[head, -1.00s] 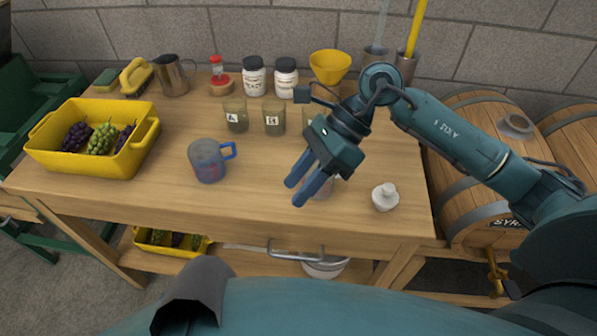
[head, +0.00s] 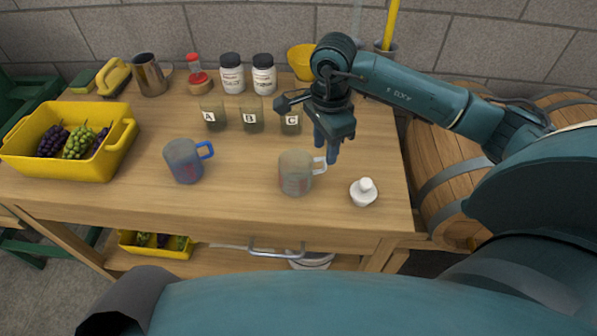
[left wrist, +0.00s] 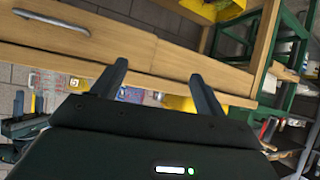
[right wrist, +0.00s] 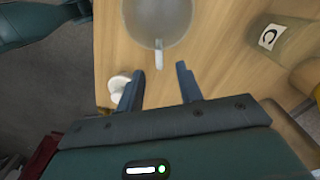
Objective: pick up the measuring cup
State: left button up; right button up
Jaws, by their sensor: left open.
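Two cloudy cups with red markings stand upright on the wooden table (head: 240,205). One has a white handle (head: 296,174), the other a blue handle (head: 184,161). I cannot tell which one the task means. My right gripper (head: 326,156) is open, pointing down beside the white handle. In the right wrist view, the white-handled cup (right wrist: 157,18) is at the top, its handle just ahead of the gap between my fingertips (right wrist: 158,74), apart from both. My left gripper (left wrist: 160,72) is open and empty in front of the table's drawer side; it is not seen in the head view.
A white stoppered piece (head: 363,192) stands right of the white-handled cup. Jars lettered A, B and C (head: 291,122) stand behind. A yellow crate of grapes (head: 95,165) is at the left. The tabletop between the two cups is clear.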

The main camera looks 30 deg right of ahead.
jog(key=shift+d+f+p, duration=0.1)
jog(key=shift+f+p, duration=0.45)
jog(key=shift+f, duration=2.1)
grip_shut()
